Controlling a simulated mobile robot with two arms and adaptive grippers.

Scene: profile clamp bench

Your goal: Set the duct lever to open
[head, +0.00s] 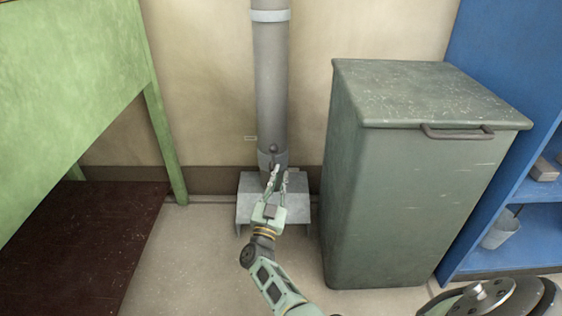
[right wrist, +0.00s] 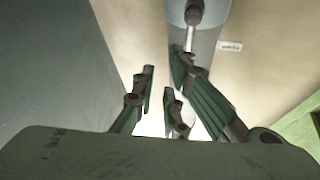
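The duct (head: 271,80) is a grey vertical pipe against the wall. A collar (head: 265,160) near its lower end carries a dark round pivot. The lever (right wrist: 190,38) is a thin light rod running from this pivot in the right wrist view. In the head view it is mostly hidden by my fingers. My right gripper (head: 275,178) is in front of the collar. Its fingers are spread apart in the right wrist view (right wrist: 164,88). The lever's far end is close to one fingertip; I cannot tell whether they touch. My left gripper is not in view.
A small pale label (head: 250,138) is beside the duct. The duct stands on a grey metal base (head: 243,205). A green lidded bin (head: 400,190) stands close on the right, a green bench (head: 75,75) on the left. A blue shelf (head: 500,110) is at far right.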

